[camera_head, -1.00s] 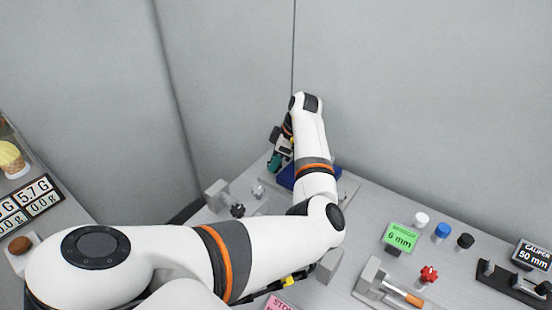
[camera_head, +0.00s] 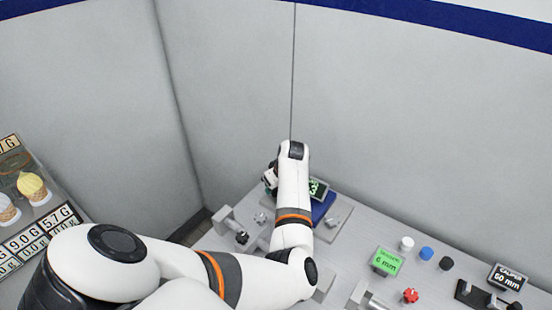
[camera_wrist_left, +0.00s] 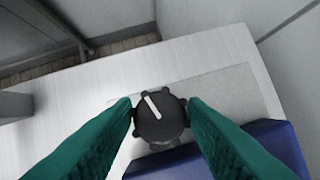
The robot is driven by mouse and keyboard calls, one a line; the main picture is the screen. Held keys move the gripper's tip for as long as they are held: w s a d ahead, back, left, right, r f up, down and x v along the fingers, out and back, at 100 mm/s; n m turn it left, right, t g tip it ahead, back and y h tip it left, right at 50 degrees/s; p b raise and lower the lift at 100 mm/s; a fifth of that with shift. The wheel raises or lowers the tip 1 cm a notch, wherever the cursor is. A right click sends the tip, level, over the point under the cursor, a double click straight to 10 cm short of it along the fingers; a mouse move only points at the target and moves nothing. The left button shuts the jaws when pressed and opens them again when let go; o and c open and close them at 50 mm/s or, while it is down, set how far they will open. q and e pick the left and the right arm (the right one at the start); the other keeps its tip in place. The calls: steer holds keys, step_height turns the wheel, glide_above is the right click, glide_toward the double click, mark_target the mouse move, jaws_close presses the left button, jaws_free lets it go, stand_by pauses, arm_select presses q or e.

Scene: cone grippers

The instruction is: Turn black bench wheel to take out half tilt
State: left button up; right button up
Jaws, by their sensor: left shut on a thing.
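A black wheel (camera_wrist_left: 160,120) with a white line on its top sits on a light grey plate (camera_wrist_left: 225,95) in the left wrist view. Its line points up and slightly left. My left gripper (camera_wrist_left: 160,116) has its teal fingers closed on opposite sides of the wheel. In the head view the left gripper (camera_head: 270,178) is at the far side of the bench, mostly hidden by my arm, and the wheel is not visible there. A blue block (camera_head: 323,207) with a small green-lit display (camera_head: 318,188) stands beside it. My right gripper is not in view.
A green 6 mm sign (camera_head: 385,261), white, blue and black caps (camera_head: 426,254), a red knob (camera_head: 410,295) and a caliper sign (camera_head: 508,278) are at right. A grey fixture with a dark knob (camera_head: 242,237) stands left of my arm. Walls close off the back.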

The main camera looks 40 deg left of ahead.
arm_select(q)
steer(key=m+p, duration=0.2)
steer(key=m+t+p, duration=0.1)
steer(key=m+p, duration=0.1)
steer(key=m+t+h+p, duration=0.1)
steer(key=m+p, duration=0.1)
steer(key=p, duration=0.1)
steer(key=shift+s+a+r, duration=0.1)
steer(key=shift+s+r, duration=0.05)
steer(key=shift+r, duration=0.15)
steer(key=m+t+p, duration=0.1)
steer(key=m+p, duration=0.1)
steer(key=shift+f+m+h, duration=0.1)
steer(key=shift+m+h, duration=0.2)
steer(key=shift+m, duration=0.1)
steer(key=shift+f+m+h+p, duration=0.15)
steer(key=shift+m+h+p, duration=0.25)
steer(key=shift+m+p, duration=0.6)
steer(key=shift+m, duration=0.3)
steer(key=o, duration=0.8)
steer(key=shift+o, duration=0.9)
steer(key=shift+a+f, duration=0.1)
